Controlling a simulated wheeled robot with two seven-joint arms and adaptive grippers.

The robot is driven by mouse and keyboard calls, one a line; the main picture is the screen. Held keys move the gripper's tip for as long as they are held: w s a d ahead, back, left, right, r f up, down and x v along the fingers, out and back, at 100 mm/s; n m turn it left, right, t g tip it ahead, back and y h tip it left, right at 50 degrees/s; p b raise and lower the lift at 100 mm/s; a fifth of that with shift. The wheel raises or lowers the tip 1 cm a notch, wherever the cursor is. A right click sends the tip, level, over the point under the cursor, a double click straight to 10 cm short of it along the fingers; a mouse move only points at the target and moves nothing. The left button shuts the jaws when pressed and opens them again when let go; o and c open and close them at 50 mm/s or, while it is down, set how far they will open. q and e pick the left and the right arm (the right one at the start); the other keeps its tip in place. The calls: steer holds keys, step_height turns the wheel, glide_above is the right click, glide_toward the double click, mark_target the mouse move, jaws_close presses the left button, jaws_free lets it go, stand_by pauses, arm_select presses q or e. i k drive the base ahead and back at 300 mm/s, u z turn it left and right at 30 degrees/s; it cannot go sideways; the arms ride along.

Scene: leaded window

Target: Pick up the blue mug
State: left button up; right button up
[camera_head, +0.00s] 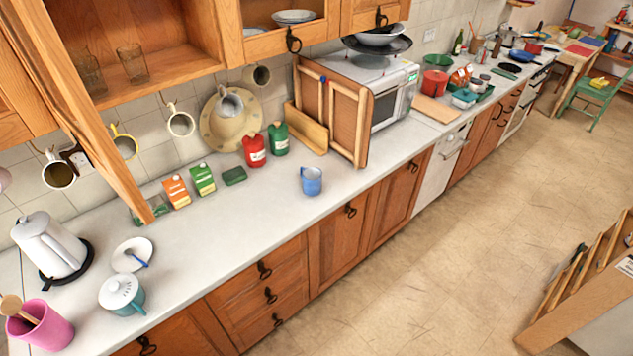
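The blue mug (312,182) stands upright on the white counter (262,212), near its front edge and left of the microwave. Its handle shows at its upper left side. Nothing touches the mug in this view. Neither of my grippers shows in the head view.
Red (254,150) and green (279,138) canisters stand behind the mug. An open cabinet door (85,110) hangs over the left counter. The counter around the mug is clear.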

mark_target(311, 177)
steer(key=z, duration=0.25)
steer(key=i, duration=0.75)
steer(key=u, duration=1.4)
